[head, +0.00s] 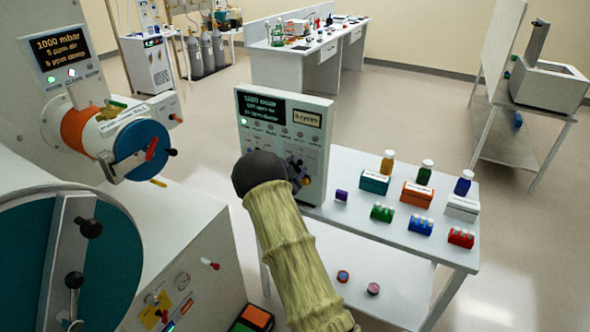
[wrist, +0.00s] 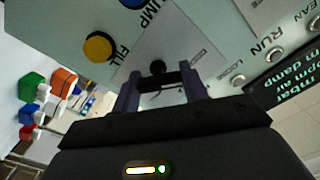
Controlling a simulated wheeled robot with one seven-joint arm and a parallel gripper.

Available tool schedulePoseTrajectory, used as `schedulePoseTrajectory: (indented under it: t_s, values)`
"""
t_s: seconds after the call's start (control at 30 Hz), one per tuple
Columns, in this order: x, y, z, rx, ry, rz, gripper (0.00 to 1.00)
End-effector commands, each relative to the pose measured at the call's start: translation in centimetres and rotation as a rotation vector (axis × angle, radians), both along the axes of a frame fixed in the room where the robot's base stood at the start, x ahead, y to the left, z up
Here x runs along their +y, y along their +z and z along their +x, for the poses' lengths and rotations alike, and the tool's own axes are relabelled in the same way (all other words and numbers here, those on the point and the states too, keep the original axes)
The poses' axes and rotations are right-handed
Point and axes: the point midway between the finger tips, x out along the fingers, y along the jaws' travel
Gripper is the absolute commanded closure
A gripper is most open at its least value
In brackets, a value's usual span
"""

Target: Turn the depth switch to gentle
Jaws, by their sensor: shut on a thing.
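The control panel (head: 313,150) stands upright on the white table in the head view. In the wrist view its face (wrist: 215,20) fills the top, tilted. A small black knob (wrist: 158,67), which looks like the depth switch, sits on a paler plate between my fingers. The small labels beside it are too blurred to read, so its setting cannot be told. My gripper (wrist: 160,84) is at the panel face, shut on the switch, one finger on each side. In the head view my arm hides much of the gripper and the panel's lower left.
A yellow button (wrist: 98,46) marked FILL and a blue one marked PUMP are close by. Bottles and colored boxes (head: 417,195) stand on the table. A glovebox with round ports (head: 140,145) is left.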

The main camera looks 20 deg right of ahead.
Motion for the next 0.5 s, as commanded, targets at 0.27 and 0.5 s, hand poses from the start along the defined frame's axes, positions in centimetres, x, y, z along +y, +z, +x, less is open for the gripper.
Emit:
schedulePoseTrajectory:
  t_s: [0.27,0.5]
  values:
    - [0.01,-0.66,-0.04,-0.094,0.0,0.073,0.79]
    - [-0.05,-0.81,-0.1,-0.217,-0.001,0.169,0.79]
